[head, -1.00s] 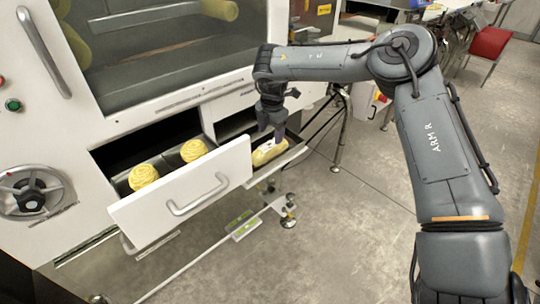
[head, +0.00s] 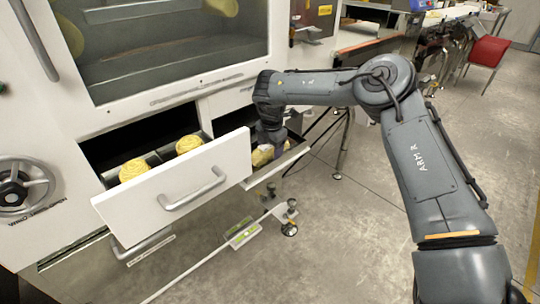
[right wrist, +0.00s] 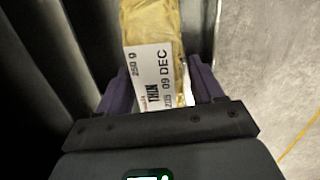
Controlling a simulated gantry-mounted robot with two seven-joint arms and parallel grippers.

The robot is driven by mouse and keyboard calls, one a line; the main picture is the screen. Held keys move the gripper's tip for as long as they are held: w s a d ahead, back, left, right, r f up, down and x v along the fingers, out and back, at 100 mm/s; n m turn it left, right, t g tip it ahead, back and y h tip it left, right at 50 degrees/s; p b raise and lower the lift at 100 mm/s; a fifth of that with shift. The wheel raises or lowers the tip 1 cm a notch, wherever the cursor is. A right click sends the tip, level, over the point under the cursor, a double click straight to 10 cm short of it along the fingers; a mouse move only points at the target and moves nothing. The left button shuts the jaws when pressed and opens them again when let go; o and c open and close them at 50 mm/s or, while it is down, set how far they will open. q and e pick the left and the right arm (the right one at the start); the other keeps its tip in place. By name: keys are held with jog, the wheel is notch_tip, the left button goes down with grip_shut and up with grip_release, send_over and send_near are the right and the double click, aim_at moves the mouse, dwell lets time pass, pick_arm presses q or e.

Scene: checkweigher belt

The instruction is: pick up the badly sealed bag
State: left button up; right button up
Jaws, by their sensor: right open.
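A yellow bag (head: 262,155) lies in a shallow open tray (head: 290,153) just right of the white drawer. In the right wrist view the bag (right wrist: 152,25) is crinkled yellow film with a white label (right wrist: 150,75) reading "250 g" and "09 DEC". My right gripper (head: 277,150) is down at the bag. Its two purple fingers (right wrist: 161,88) are open, one on each side of the labelled end; I cannot tell whether they touch it. The bag's seal cannot be made out. My left gripper is not in view.
The white drawer (head: 180,189) stands pulled out from the machine, close left of my gripper, with two yellow round bundles (head: 133,169) showing inside. A metal leg (head: 343,140) stands right of the tray.

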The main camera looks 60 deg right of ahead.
jog(key=shift+r, duration=0.1)
jog(key=c, duration=0.9)
